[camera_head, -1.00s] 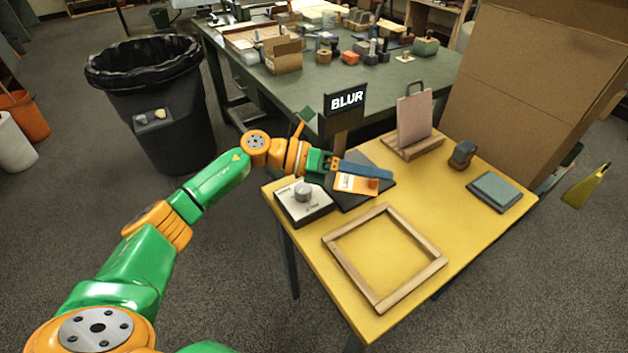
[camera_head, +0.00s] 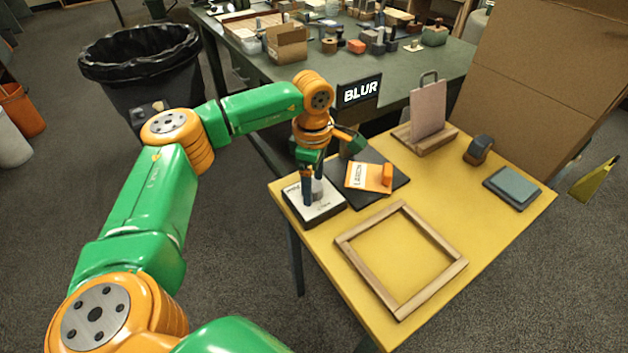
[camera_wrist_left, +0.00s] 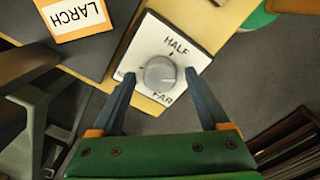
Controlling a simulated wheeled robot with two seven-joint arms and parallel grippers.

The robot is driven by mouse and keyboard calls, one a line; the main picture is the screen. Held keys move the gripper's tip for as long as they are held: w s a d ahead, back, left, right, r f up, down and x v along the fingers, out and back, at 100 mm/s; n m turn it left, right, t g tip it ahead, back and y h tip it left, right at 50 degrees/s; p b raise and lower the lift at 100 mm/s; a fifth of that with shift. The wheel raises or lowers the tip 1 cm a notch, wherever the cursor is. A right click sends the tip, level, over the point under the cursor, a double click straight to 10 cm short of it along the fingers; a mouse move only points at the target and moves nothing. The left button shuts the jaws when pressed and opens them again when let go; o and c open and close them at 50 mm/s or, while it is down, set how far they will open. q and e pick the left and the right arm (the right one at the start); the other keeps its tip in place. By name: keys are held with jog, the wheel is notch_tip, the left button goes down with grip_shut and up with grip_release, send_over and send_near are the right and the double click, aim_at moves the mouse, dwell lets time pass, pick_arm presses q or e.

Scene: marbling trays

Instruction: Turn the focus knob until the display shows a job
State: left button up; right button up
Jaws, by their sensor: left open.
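The focus knob (camera_wrist_left: 160,73) is a round grey knob on a white-topped box (camera_wrist_left: 196,57), also seen at the table's near left corner in the head view (camera_head: 297,206). The box carries the words HALF and FAR; a third label at the left is partly hidden by a finger. I cannot tell where the knob points. The display (camera_head: 359,92) behind the table reads BLUR. My left gripper (camera_head: 313,199) points down at the knob. In the wrist view its open fingers (camera_wrist_left: 160,74) stand on either side of the knob, with gaps showing. My right gripper is not in view.
A dark board (camera_head: 388,163) holds an orange-and-white LARCH card (camera_head: 360,177) beside the box. A wooden frame (camera_head: 350,257) lies in front. A clipboard-like panel (camera_head: 428,110), a dark block (camera_head: 478,150) and a grey-blue pad (camera_head: 513,186) sit further right.

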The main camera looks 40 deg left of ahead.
pick_arm(q)
grip_shut()
jog(key=shift+r+n, duration=0.1)
jog(key=shift+n, duration=0.3)
jog(key=n+p, duration=0.1)
jog(key=n, duration=0.3)
jog(key=shift+d+n+p, duration=0.1)
jog(key=shift+n+p, duration=0.3)
jog(key=n+p, duration=0.1)
jog(key=n, duration=0.5)
jog(key=shift+p, duration=0.35)
jog(key=shift+n, duration=0.3)
grip_release()
